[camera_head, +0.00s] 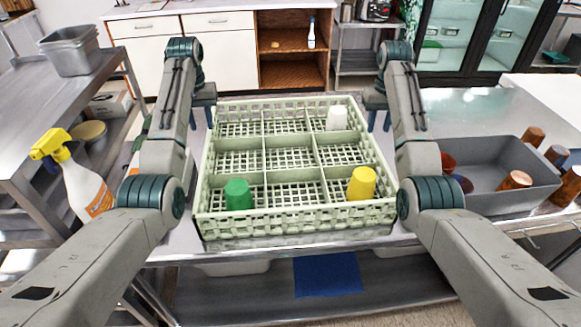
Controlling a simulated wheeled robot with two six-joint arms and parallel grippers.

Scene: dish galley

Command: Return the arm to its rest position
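My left arm comes in from the left, and its gripper (202,116) hangs just outside the rack's back left corner, partly hidden behind the arm. Its fingers look apart and hold nothing. My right gripper (379,120) hangs outside the rack's back right side, fingers apart and empty. The pale green dish rack (290,219) lies between my arms on the table. A green cup (238,195) stands in its front left compartment, a yellow cup (361,184) in the front right one, and a white cup (337,118) in the back right one.
A grey bin (500,202) with reddish cups is at the right, with several cups beside it. A spray bottle (82,180) stands at the left near my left arm. A steel counter (40,110) with a metal pan (72,52) is further left.

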